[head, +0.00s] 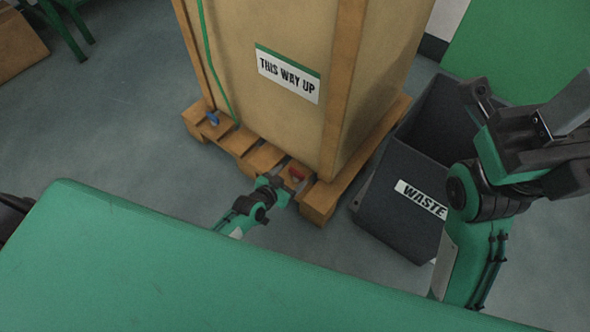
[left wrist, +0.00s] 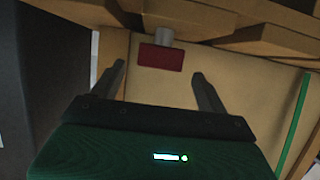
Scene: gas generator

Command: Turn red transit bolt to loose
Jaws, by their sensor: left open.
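The red transit bolt (head: 297,173) sits low at the base of the tall crate, on the wooden pallet. In the left wrist view its red head (left wrist: 161,57) lies ahead of the jaws, below a short grey shank in the picture. My left gripper (head: 290,184) reaches down to the pallet close to the bolt. In the left wrist view its two fingers (left wrist: 160,80) are apart, one to each side of the red head, with nothing held. I cannot tell whether they touch it. My right gripper (head: 575,125) is raised at the right, away from the bolt; its jaws are unclear.
The crate (head: 285,40) marked THIS WAY UP stands on the pallet (head: 318,205). A blue bolt (head: 213,118) is at the pallet's left. A dark WASTE bin (head: 400,215) stands close on the right. Grey floor (head: 110,130) is open at the left.

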